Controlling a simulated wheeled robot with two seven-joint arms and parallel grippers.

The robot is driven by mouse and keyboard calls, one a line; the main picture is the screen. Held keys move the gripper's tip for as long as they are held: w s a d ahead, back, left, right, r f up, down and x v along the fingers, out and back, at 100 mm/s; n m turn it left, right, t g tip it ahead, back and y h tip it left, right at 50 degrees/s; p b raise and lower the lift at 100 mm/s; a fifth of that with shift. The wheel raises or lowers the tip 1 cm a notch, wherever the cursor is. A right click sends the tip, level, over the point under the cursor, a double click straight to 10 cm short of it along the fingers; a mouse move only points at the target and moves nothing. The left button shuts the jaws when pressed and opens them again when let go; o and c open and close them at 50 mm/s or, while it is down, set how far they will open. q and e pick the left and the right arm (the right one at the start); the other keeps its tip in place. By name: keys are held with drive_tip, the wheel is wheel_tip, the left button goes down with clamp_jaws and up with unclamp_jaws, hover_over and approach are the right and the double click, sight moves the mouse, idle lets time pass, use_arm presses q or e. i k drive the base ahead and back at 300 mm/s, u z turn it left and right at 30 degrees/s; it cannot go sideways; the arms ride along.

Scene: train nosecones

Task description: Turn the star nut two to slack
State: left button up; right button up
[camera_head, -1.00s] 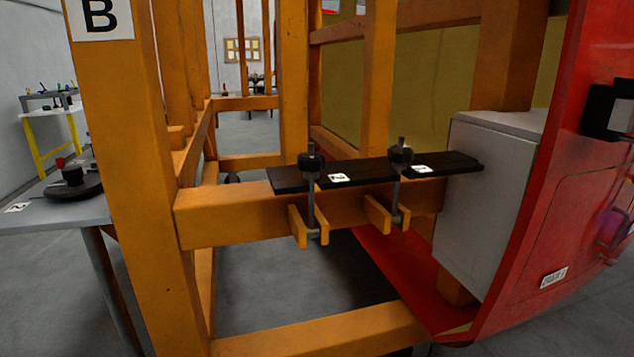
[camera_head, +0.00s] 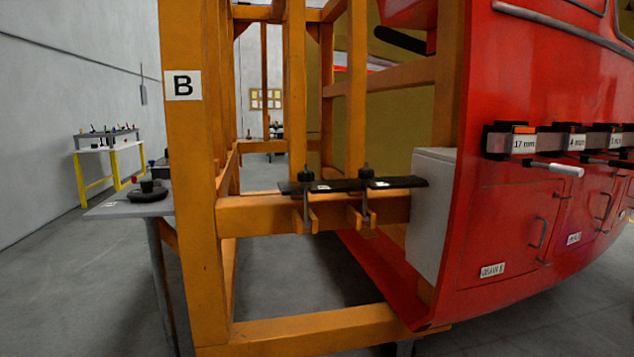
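Two dark star nuts sit on upright threaded rods over a black clamp bar (camera_head: 410,182) on the orange frame. The left star nut (camera_head: 304,173) has a small white label beside it, which looked like a 2 in the earlier view. The right star nut (camera_head: 363,171) has another white label beside it; both labels are too small to read now. The rods pass down between orange lugs (camera_head: 314,219) on the front of the beam. Neither of my grippers is in view.
The orange post (camera_head: 190,200) marked B stands left of the nuts. A grey box (camera_head: 432,215) and the red nosecone (camera_head: 500,225) are to the right, with a labelled tool rack (camera_head: 521,143). A grey table (camera_head: 115,208) stands at left. Grey floor is open beyond.

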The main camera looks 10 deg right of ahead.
sight(306, 178)
drive_tip(key=u, duration=0.65)
drive_tip(key=i, duration=1.7)
drive_tip(key=z, duration=0.7)
